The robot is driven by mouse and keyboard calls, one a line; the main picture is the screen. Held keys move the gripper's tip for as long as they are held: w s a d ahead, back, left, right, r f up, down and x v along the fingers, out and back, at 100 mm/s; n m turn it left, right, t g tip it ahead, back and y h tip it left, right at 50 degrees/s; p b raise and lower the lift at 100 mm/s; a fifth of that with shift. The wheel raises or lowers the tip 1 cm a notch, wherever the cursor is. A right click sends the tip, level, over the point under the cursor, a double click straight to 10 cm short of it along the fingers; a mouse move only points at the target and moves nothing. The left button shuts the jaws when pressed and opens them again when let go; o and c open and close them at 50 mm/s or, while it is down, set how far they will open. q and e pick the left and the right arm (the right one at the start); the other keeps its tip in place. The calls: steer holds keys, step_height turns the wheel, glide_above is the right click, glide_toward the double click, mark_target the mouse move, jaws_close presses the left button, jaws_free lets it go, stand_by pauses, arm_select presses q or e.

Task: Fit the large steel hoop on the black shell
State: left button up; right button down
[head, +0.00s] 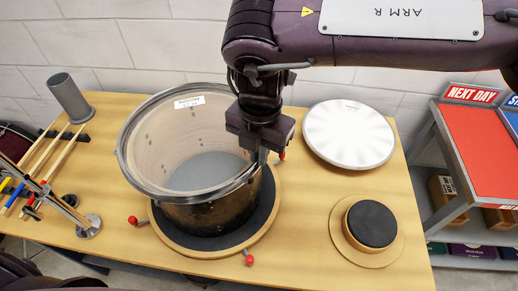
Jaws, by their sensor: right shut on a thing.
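The black shell (212,216) stands upright on a round dark pad, its pale wooden inside and a white label showing. The large steel hoop (122,160) is a thin grey ring at the shell's top, overhanging it to the left. I cannot tell whether it rests on the rim or is held just above it. My right gripper (261,158) comes down from above and is shut on the hoop at its right side, hiding that part of the rim. My left gripper is not in view.
The round pad (262,222) has red-knobbed clamps around its edge. A white drumhead (349,134) lies at the back right, a small black pad (372,223) in front. Drumsticks (58,153), a grey cup (69,97) and a metal stand (88,226) are at left. A shelf (454,150) stands right.

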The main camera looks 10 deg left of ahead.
steer(key=shift+f, duration=0.2)
steer(key=c, duration=1.6)
jaws_free()
steer(key=shift+o, duration=0.2)
steer(key=shift+r+p, duration=0.3)
steer(key=shift+r, duration=0.25)
step_height(320, 180, up, 12)
steer(key=b, duration=0.1)
steer(key=shift+d+f, duration=0.15)
